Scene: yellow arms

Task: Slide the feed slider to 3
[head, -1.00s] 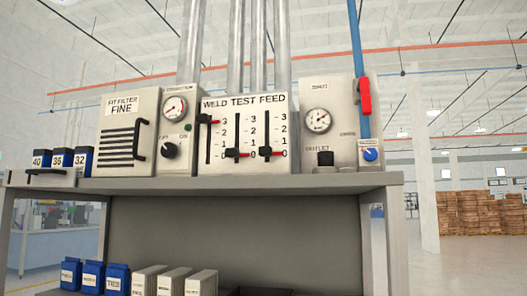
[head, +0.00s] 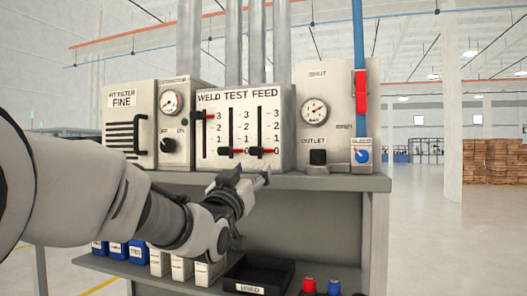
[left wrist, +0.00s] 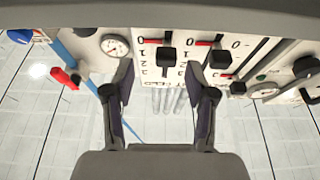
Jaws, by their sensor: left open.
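The panel (head: 285,130) is marked WELD TEST FEED and has three vertical slots with black knobs and red pointers. The feed slider (head: 260,152), on the right, stands at 0. The middle test slider (head: 224,152) is also at 0, and the left weld slider (head: 202,115) is at 3. My left gripper (head: 250,180) is open and empty, below and in front of the panel, at about shelf-edge height. In the upside-down left wrist view its open fingers (left wrist: 160,82) point toward the panel, with the feed slider knob (left wrist: 166,56) ahead between them, apparently untouched. My right gripper is not in view.
Left of the panel are a switch-and-gauge box (head: 174,130) and a filter box (head: 117,120). Right is a gauge panel (head: 335,95) with an outlet (head: 318,157), red valve handle (head: 361,83) and blue knob (head: 362,156). The shelf edge (head: 340,183) runs below; a black tray (head: 262,274) sits lower.

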